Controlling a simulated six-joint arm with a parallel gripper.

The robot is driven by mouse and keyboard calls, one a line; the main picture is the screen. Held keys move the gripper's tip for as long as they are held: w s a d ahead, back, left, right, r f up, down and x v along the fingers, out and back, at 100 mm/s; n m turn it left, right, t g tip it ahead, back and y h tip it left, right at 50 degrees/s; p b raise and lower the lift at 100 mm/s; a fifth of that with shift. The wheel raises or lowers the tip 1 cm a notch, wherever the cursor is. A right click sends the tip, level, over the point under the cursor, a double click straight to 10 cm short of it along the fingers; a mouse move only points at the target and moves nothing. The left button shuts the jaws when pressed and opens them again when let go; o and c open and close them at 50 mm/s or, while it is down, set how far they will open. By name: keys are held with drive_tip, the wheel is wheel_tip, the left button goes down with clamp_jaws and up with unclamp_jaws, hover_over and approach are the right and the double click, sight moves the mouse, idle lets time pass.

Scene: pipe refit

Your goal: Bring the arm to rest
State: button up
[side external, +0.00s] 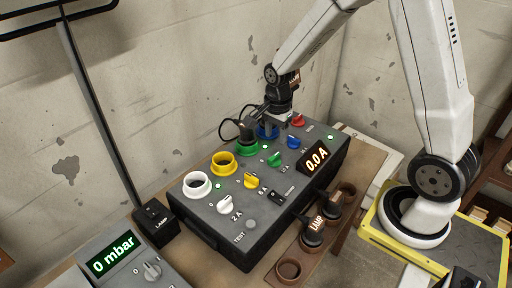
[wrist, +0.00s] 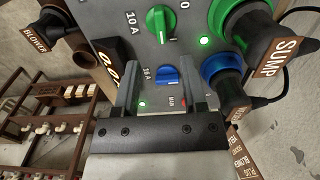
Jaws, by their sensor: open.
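My gripper (side external: 272,118) hangs over the far end of the dark grey panel box (side external: 230,245), close to the blue socket (side external: 268,131). In the wrist view my gripper (wrist: 161,78) is open, with nothing between its fingers. A blue knob (wrist: 168,77) shows between them, below or beyond the fingertips. A dark plug (wrist: 236,94) sits at the blue socket, just right of the right finger. A plug labelled SUMP (wrist: 280,45) sits at the green socket. I cannot tell whether the fingers touch the panel.
White (side external: 197,184) and yellow (side external: 223,163) sockets stand empty. The panel display (side external: 316,157) reads 0.0 A. A LAMP plug (side external: 312,236) stands in the brown holder in front. A gauge box (side external: 112,253) reads 0 mbar. A wall stands close behind; black cables rise near the gripper.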

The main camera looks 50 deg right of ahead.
drive_tip(key=s+a+r+n+t, duration=0.2)
drive_tip(key=s+a+n, duration=0.5)
drive_tip(key=n, duration=1.1)
drive_tip(key=shift+s+r+t, duration=0.3)
drive_tip(key=shift+s+r, duration=0.3)
drive_tip(key=shift+s, duration=0.7)
